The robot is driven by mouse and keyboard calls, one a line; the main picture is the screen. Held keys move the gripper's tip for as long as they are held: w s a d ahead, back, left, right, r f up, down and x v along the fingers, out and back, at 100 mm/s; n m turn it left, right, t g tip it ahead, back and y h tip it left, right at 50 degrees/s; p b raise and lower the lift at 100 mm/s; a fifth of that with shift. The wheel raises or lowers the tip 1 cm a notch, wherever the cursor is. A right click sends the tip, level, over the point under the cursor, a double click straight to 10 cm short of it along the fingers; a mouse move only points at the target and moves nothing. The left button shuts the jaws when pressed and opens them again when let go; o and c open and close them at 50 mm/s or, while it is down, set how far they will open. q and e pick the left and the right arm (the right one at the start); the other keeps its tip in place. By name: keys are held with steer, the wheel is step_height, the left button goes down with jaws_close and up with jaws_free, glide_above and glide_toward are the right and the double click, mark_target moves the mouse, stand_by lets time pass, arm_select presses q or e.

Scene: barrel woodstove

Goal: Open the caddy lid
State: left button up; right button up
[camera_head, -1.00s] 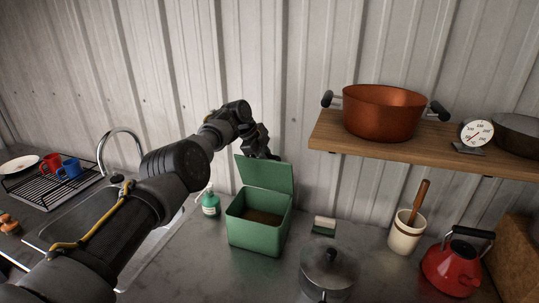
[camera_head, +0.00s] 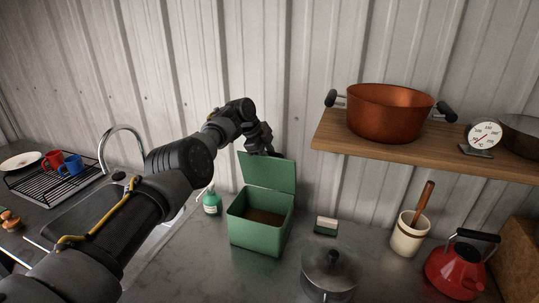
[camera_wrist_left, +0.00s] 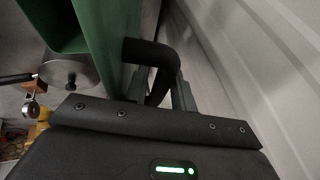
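The green caddy (camera_head: 257,237) stands on the counter with its dark inside showing. Its lid (camera_head: 268,172) stands upright at the back, swung open. My left gripper (camera_head: 264,148) is at the lid's top edge, on its far side, partly hidden by the lid. In the left wrist view, the lid (camera_wrist_left: 104,42) rises beside the fingers. A black curved handle (camera_wrist_left: 158,55) juts from it, and its lower part lies between the left gripper's fingers (camera_wrist_left: 160,96), which look closed around it. My right gripper is not in view.
A green soap bottle (camera_head: 211,202) stands left of the caddy. A sponge (camera_head: 326,226) and a lidded pot (camera_head: 330,272) are to its right. A wooden shelf (camera_head: 400,156) with a copper pot (camera_head: 388,113) hangs at right. The metal wall (camera_head: 310,60) is close behind the lid.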

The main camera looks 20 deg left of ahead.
arm_select(q)
steer(key=shift+r, duration=0.15)
steer(key=b+v, duration=0.4)
steer(key=v, duration=0.5)
steer(key=shift+a+r, duration=0.2)
steer(key=shift+s+a+r, duration=0.15)
steer(key=shift+r, duration=0.35)
